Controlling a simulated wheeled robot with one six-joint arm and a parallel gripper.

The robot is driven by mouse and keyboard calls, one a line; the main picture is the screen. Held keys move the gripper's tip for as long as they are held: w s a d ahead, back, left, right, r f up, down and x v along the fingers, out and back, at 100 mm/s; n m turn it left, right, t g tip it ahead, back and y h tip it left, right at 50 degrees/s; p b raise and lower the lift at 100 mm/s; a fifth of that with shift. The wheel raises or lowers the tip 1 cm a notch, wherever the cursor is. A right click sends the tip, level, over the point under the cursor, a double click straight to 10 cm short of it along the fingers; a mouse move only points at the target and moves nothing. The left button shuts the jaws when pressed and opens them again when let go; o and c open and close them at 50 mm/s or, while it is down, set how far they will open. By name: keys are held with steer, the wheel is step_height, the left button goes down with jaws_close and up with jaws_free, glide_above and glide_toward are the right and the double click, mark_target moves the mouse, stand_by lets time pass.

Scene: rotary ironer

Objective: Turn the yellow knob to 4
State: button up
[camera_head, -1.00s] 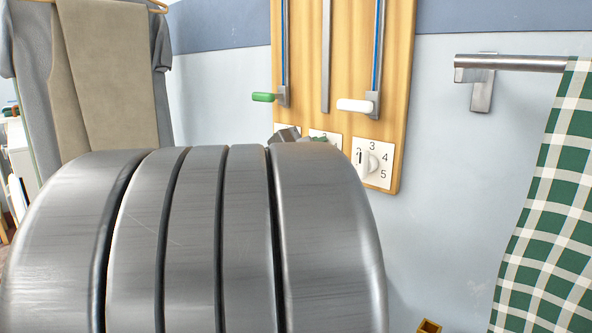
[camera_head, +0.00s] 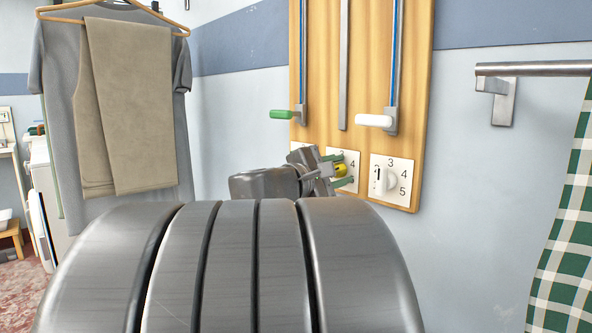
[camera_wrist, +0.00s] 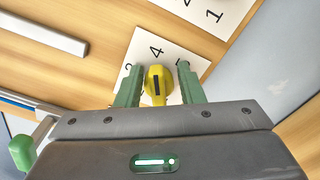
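The yellow knob (camera_wrist: 158,80) sits on a white dial plate (camera_wrist: 143,48) on the wooden board. In the wrist view the numeral 4 is beyond the knob, with other numerals partly hidden by the fingers. A black line marks the knob's face; I cannot tell surely which numeral it indicates. My gripper (camera_wrist: 160,66) is open, one green finger on each side of the knob, with visible gaps. In the head view the yellow knob (camera_head: 341,171) shows between the fingers of my gripper (camera_head: 344,169), partly hidden by them.
A white knob (camera_head: 383,181) on its own dial is to the right. Above are sliders with a green handle (camera_head: 282,114) and a white handle (camera_head: 374,121). A metal rail (camera_head: 530,69) with a checked cloth (camera_head: 566,230) is at right. Clothes (camera_head: 125,105) hang at left.

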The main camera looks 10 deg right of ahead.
steer(key=shift+s+r, duration=0.1)
steer(key=shift+s+a, duration=0.1)
steer(key=shift+a, duration=0.15)
steer(key=p+v, duration=0.2)
steer(key=v, duration=1.1)
steer(key=shift+b+x, duration=0.95)
steer(key=shift+x, duration=5.75)
